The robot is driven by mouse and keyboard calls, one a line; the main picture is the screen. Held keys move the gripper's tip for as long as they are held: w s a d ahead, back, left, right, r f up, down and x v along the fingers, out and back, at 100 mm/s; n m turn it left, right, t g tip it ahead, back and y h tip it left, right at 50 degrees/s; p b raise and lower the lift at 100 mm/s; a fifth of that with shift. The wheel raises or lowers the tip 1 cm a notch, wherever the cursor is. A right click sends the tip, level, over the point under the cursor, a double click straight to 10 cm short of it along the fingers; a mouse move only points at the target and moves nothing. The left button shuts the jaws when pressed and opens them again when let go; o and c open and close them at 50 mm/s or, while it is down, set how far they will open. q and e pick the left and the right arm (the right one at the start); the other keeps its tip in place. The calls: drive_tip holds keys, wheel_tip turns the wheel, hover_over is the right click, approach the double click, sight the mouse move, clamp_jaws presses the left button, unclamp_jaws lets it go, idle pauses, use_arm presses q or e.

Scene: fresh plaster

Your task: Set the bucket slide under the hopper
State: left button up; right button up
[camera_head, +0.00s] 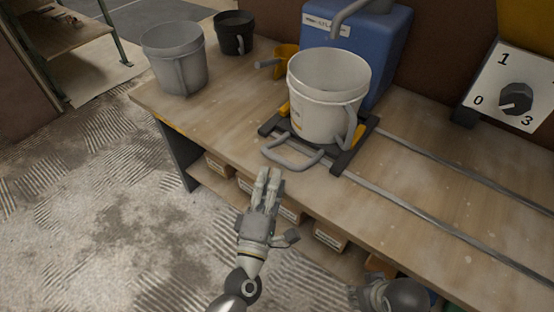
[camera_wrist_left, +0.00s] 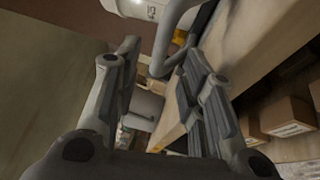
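The bucket slide (camera_head: 346,158) is a dark frame with a grey loop handle (camera_head: 292,158) at its front. It sits at the left end of two metal rails on the bench and carries a white bucket (camera_head: 325,100). My left gripper (camera_head: 268,175) is just in front of the bench edge, close to the handle, empty, with its fingers apart. In the left wrist view the handle (camera_wrist_left: 168,58) shows just beyond the fingertips. My right gripper (camera_head: 380,294) is low at the bottom edge, partly cut off. No hopper can be clearly made out.
A blue machine (camera_head: 390,45) with a grey pipe stands behind the bucket. A grey bucket (camera_head: 172,62) and a black bucket (camera_head: 234,34) stand at the bench's left. A dial panel (camera_head: 512,85) is at right. The rails (camera_head: 440,222) are clear to the right. Boxes (camera_head: 330,236) lie below.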

sight(278, 157)
use_arm(q)
drive_tip(key=x, duration=0.6)
drive_tip(key=shift+w+d+r, duration=0.1)
drive_tip(key=shift+w, duration=0.2)
clamp_jaws()
